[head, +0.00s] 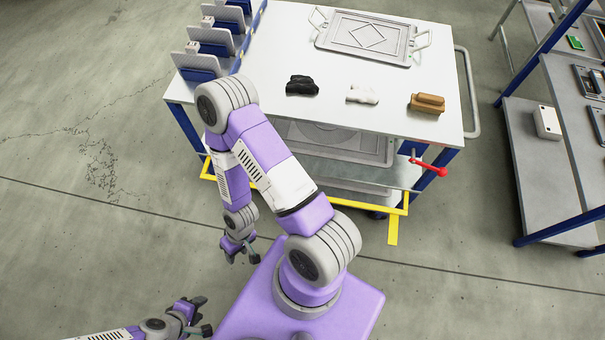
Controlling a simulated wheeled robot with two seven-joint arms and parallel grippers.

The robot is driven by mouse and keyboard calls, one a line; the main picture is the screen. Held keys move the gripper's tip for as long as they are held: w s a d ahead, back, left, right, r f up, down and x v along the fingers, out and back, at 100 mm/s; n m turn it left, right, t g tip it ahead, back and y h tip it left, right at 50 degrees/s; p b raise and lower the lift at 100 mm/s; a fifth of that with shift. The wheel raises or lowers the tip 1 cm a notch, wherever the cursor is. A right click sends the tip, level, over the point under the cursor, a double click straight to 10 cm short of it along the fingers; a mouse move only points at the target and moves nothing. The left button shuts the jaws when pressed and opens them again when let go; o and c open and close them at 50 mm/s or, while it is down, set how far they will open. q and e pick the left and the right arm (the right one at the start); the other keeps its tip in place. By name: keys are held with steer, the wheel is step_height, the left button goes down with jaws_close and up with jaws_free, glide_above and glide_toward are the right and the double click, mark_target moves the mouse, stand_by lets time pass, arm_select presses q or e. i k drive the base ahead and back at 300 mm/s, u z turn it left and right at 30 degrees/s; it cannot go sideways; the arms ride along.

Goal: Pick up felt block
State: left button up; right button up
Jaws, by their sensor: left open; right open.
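A brown block with a raised grip on top, which looks like the felt block (427,103), lies near the front right corner of the white cart top (325,107). My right gripper (242,258) hangs low in front of the cart, left of my base, open and empty. It is well apart from the block. My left gripper (203,315) is at the bottom left, open and empty, farther from the cart. The block is in full view.
A black cloth (302,86) and a white cloth (362,94) lie left of the block. A framed plate with handles (367,38) lies behind. Upright panels (207,50) line the cart's left edge. A red lever (428,167) sticks out at the front right. Shelves stand right.

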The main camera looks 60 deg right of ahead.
mark_target(422, 102)
steer(key=z, duration=1.85)
